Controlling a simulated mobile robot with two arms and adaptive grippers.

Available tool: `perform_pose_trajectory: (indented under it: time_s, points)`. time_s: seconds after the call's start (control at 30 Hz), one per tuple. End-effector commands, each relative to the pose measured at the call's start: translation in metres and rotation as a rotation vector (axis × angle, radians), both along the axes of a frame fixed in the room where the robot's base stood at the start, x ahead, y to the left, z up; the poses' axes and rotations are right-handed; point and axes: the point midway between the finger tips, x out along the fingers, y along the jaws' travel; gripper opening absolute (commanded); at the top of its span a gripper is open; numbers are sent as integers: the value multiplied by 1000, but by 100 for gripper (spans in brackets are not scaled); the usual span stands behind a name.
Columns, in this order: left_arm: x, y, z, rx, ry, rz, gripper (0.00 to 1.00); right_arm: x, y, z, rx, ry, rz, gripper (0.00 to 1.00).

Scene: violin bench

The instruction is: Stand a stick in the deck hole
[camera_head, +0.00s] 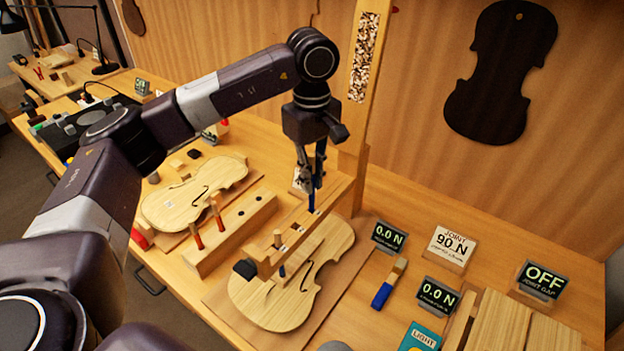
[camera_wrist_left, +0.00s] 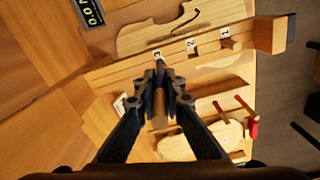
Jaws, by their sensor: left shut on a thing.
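My left gripper (camera_head: 312,182) is shut on a blue stick (camera_head: 312,198), held roughly upright over the far part of the wooden deck (camera_head: 268,262). The stick's lower end meets the deck top in the head view; I cannot tell whether it is inside a hole. In the left wrist view the fingertips (camera_wrist_left: 168,84) are beside the label 3 on the deck (camera_wrist_left: 208,50). Another stick with a wooden top (camera_head: 278,238) stands in the deck near its front end, by label 1. The deck spans a violin plate (camera_head: 325,258). My right gripper is out of view.
A wooden rack (camera_head: 225,243) left of the deck holds two red sticks (camera_head: 198,236) and has two empty holes. A second violin plate (camera_head: 180,205) lies behind it. A post (camera_head: 352,160) rises behind the deck.

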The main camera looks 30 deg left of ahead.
Motion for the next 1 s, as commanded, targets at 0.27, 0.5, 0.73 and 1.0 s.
perform_pose_trajectory:
  time_s: [0.27, 0.5, 0.73, 1.0]
  points:
    - [0, 0, 12, 0, 0, 0, 0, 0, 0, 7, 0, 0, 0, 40]
    - [0, 0, 12, -1, 0, 0, 0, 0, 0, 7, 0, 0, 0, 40]
    - [0, 0, 12, 0, 0, 0, 0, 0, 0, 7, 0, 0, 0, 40]
    - [0, 0, 12, -1, 0, 0, 0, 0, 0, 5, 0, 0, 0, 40]
